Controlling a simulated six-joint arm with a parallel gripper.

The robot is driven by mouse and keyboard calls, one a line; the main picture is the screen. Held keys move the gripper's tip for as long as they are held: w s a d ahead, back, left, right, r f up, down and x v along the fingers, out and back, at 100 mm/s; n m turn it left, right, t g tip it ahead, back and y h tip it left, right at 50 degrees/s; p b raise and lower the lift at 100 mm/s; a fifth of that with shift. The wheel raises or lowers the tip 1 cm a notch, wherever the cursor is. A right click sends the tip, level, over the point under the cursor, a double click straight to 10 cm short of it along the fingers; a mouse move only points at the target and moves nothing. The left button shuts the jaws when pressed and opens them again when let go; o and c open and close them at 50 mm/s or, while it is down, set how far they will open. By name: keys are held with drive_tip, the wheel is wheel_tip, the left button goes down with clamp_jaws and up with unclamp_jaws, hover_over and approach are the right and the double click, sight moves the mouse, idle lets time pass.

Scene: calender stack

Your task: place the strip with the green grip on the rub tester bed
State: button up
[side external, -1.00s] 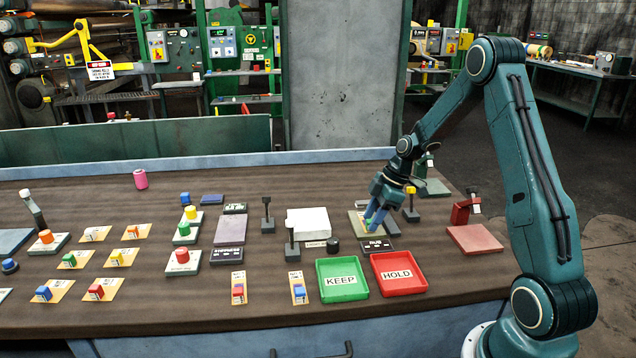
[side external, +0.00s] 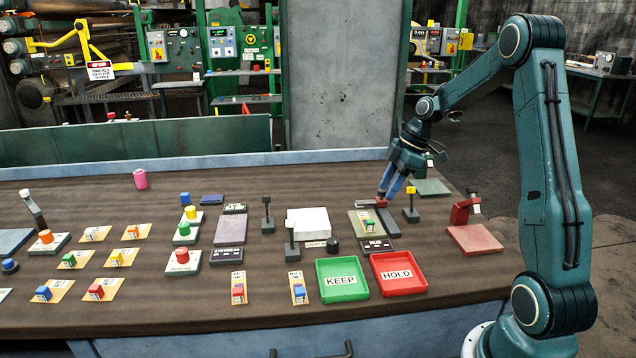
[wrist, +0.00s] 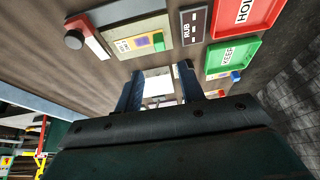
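The strip with the green grip (side external: 370,225) lies on the pale bed of the rub tester (side external: 356,230), behind the black RUB label. In the wrist view, the green grip (wrist: 158,42) shows on the bed, upper left of centre. My gripper (side external: 386,196) is above and behind the strip, clear of it, near the tester's red part (side external: 381,203). I cannot tell from the side whether it touches that part. In the wrist view, the two fingers of my gripper (wrist: 160,92) are apart with nothing between them.
The green KEEP tray (side external: 342,296) and red HOLD tray (side external: 398,289) stand in front of the tester. A small post with a yellow top (side external: 411,205) stands right of the gripper. A red stand (side external: 475,240) is further right. A white box (side external: 308,222) is to the left.

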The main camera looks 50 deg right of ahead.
drive_tip(key=shift+v, duration=1.25)
drive_tip(key=s+a+r+m+h, duration=0.1)
drive_tip(key=s+a+r+m, duration=0.1)
drive_tip(key=a+r, duration=0.45)
drive_tip(key=s+a+r+m+h, duration=0.1)
drive_tip(key=s+a+r+m, duration=0.15)
drive_tip(key=a, duration=0.75)
drive_tip(key=s+a+m+t, duration=0.1)
drive_tip(key=s+a+m, duration=0.1)
drive_tip(key=s+a, duration=0.2)
drive_tip(key=s+a+r+m+t+h, duration=0.1)
drive_tip(key=s+a, duration=0.4)
drive_tip(key=s, duration=0.5)
drive_tip(key=shift+s+m, duration=0.15)
drive_tip(key=shift+m, duration=0.6)
drive_tip(key=shift+a, duration=0.1)
